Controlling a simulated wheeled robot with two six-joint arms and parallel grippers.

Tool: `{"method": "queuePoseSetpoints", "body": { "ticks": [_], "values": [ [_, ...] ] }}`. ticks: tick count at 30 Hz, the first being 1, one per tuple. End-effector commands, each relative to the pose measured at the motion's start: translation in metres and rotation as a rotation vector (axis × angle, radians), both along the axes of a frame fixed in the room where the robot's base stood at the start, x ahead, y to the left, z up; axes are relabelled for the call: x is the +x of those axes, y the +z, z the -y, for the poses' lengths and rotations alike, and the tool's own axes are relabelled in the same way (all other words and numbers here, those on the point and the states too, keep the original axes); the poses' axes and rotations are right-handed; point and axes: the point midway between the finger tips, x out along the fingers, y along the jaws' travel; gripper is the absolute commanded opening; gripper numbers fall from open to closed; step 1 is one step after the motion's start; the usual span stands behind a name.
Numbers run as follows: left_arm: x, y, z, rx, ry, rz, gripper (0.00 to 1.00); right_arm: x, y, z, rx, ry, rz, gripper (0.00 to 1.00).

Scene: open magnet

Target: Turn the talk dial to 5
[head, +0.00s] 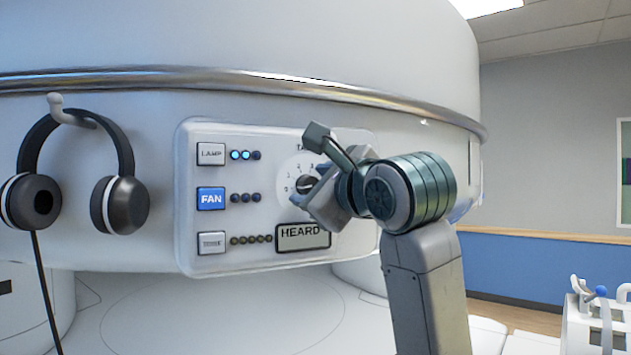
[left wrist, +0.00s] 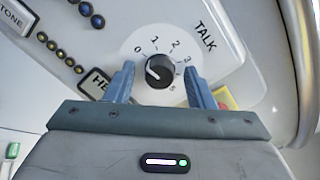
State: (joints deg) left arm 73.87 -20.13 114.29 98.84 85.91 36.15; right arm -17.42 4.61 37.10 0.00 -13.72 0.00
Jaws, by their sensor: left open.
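The talk dial (left wrist: 161,70) is a round black knob with a white pointer mark on a white panel, under the word TALK. Its scale shows 0, 1, 2, 3 and 5. The pointer faces up-left in the left wrist view, near 0. My left gripper (left wrist: 160,80) is open, one finger on each side of the knob; I cannot tell whether they touch it. In the head view my left gripper (head: 318,195) covers most of the dial (head: 311,181). My right gripper is not in view.
The panel (head: 275,150) also carries LAMP (head: 211,154), FAN (head: 211,198) and a third button (head: 211,243), with rows of small lights, and a HEARD plate (head: 303,237). Headphones (head: 125,205) hang at left. A red and yellow part (left wrist: 226,97) shows right of the gripper.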

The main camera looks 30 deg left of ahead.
Motion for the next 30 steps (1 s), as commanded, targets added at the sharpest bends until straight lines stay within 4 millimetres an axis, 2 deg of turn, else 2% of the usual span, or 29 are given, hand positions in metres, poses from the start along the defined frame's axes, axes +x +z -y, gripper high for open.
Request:
{"method": "queuePoseSetpoints", "body": {
  "ticks": [2,6,9,20,30],
  "values": [
    [0.0000,-0.0001,0.0000,0.000,0.000,0.000,0.49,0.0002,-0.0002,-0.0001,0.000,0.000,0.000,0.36],
    [0.0000,0.0000,0.0000,0.000,0.000,0.000,0.21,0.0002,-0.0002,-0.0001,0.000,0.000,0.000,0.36],
    [0.0000,0.0000,0.0001,0.000,0.000,0.000,0.04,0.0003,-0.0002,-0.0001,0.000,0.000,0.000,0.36],
    [0.0000,-0.0004,0.0001,0.027,0.001,-0.047,0.04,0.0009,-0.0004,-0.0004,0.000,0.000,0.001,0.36],
    [0.0003,-0.0006,0.0004,0.151,0.000,-0.258,0.04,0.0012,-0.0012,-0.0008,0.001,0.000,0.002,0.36]
  ]
}}
